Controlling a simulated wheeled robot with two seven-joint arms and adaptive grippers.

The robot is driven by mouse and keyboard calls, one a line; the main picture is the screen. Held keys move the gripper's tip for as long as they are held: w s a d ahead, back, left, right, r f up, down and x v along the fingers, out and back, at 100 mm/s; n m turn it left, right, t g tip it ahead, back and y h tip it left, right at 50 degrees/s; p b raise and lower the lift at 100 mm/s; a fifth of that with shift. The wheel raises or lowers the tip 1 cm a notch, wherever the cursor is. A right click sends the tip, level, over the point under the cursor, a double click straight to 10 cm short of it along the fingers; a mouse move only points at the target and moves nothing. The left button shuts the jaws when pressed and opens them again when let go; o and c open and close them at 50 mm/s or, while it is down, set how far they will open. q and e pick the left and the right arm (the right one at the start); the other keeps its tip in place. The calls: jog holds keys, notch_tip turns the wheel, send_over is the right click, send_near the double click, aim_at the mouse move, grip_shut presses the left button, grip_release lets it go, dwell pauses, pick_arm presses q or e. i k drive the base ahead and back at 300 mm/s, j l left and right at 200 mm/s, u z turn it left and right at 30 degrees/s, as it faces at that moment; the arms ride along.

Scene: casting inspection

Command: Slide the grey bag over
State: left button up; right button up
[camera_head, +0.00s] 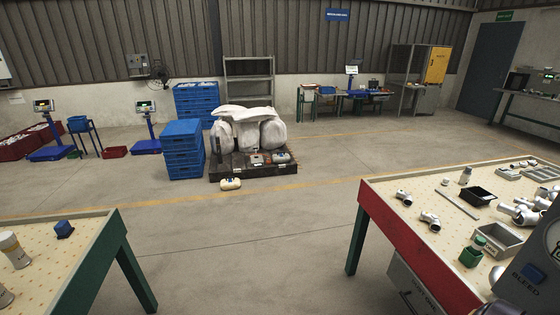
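Several pale grey-white bags stand far off in the middle of the room on a dark pallet (226,172). One bulging bag (273,134) is at the right of the group, and another bag (221,137) is at the left. A flatter bag (245,113) lies across the top. I cannot tell which one is the grey bag. Neither of my grippers is in view.
Blue crates (183,150) are stacked left of the pallet. A pale container (230,184) sits on the floor before it.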

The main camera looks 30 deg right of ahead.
aim_at(281, 156)
jog(key=i+l+z, duration=0.45)
jog(key=i, duration=0.25)
jog(key=i+z, duration=0.45)
jog(key=i, duration=0.25)
jog(key=i+u, duration=0.15)
jog(key=i, duration=1.45)
jog(key=i+z, duration=0.2)
jog(key=i, duration=0.55)
jog(key=i+z, duration=0.3)
jog(key=i, duration=0.55)
jog(key=i+l+u, duration=0.25)
jog(key=i, duration=0.2)
jog(key=i+l+u, duration=0.2)
jog(key=i, duration=0.2)
